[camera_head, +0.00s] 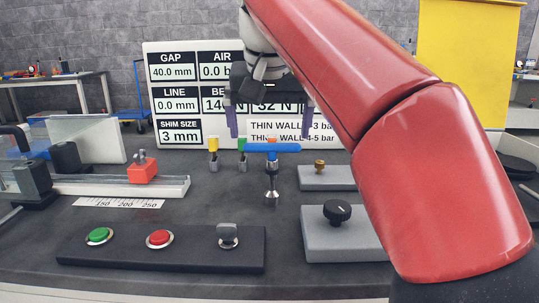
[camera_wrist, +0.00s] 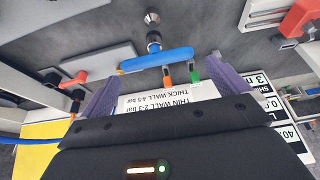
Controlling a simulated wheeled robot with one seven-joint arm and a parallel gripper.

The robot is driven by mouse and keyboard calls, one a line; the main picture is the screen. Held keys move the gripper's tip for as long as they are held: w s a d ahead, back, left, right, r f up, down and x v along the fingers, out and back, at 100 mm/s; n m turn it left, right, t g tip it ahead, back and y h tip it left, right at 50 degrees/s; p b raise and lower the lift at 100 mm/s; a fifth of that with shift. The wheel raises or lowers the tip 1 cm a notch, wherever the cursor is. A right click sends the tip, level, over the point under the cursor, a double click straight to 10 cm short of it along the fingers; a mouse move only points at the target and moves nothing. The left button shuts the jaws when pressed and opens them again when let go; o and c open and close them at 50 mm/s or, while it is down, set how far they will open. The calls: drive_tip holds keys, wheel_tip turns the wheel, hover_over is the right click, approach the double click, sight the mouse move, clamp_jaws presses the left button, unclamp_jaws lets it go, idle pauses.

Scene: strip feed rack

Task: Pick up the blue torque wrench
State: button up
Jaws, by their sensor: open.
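The blue torque wrench (camera_head: 272,148) has a horizontal blue bar handle on top of an upright metal shaft, standing at the middle of the dark bench. It also shows in the wrist view (camera_wrist: 156,60), where its bar spans crosswise in front of the fingers. My gripper (camera_head: 270,122) is open, with purple fingers pointing down just above and behind the bar in the head view. In the wrist view the fingers of my gripper (camera_wrist: 165,85) lie apart on either side, and nothing is held between them.
Yellow (camera_head: 213,145) and green (camera_head: 242,146) topped tools stand close behind and left of the wrench. A sign board (camera_head: 180,99) stands behind. A button panel (camera_head: 120,249) is in front left, and a block with a black knob (camera_head: 340,240) is right.

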sight(272, 143)
drive_tip(key=b+x, duration=0.1)
drive_tip(key=x, duration=0.5)
drive_tip(key=shift+s+d+f+b, duration=0.1)
drive_tip(key=shift+d+f+b, duration=0.1)
drive_tip(key=shift+f+b, duration=0.1)
drive_tip(key=shift+r, duration=0.1)
drive_tip(key=shift+c, duration=0.3)
drive_tip(key=c, duration=0.8)
drive_tip(key=shift+c, duration=0.2)
drive_tip(key=shift+r, duration=0.15)
wheel_tip(272, 143, up, 8)
drive_tip(key=shift+p, duration=0.8)
drive_tip(key=shift+r, duration=0.85)
